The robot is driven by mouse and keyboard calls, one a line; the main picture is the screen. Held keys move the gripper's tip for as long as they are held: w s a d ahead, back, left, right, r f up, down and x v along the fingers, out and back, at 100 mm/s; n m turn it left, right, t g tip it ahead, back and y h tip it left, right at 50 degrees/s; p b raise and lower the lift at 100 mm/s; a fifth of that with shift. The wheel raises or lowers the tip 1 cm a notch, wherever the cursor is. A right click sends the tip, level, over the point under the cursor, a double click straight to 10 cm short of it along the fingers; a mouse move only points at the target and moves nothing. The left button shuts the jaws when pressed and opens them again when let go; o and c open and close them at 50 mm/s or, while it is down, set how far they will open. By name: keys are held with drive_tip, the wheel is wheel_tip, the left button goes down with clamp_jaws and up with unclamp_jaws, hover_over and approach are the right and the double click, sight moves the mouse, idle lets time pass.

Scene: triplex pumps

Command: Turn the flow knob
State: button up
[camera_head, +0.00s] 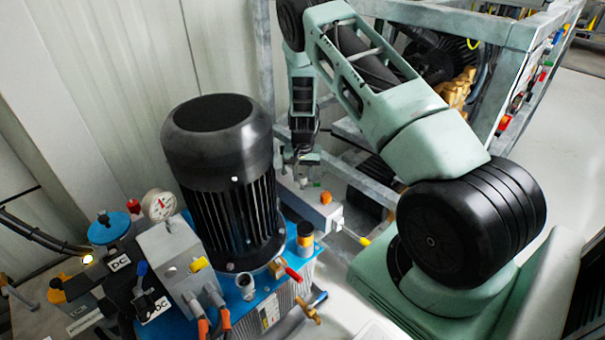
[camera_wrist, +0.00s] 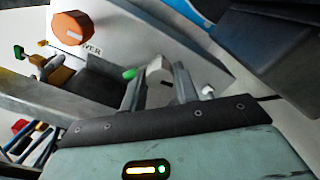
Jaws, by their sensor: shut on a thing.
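My gripper (camera_wrist: 158,77) shows in the wrist view with its two grey fingers on either side of a pale grey knob (camera_wrist: 158,68). I take this knob to be the flow knob; its label is not visible. The fingers are shut on it at the face of a light grey control box (camera_wrist: 205,50). In the head view my gripper (camera_head: 304,168) points down at the back of the box (camera_head: 318,213), and the knob is too hidden there to make out.
An orange knob (camera_wrist: 72,28) on the same box has lettering ending in "WER"; it also shows in the head view (camera_head: 326,197). A green piece (camera_wrist: 130,73) is beside one finger. A large black motor (camera_head: 222,165) stands close to the left. Grey frame bars (camera_head: 365,185) are close by.

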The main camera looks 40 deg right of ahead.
sight(302, 176)
idle(0.4)
drive_tip(key=o, duration=1)
drive_tip(key=shift+c, duration=0.2)
wheel_tip(302, 176, up, 17)
drive_tip(key=p, duration=0.2)
drive_tip(key=shift+r+p, duration=0.2)
drive_tip(key=shift+p, duration=0.1)
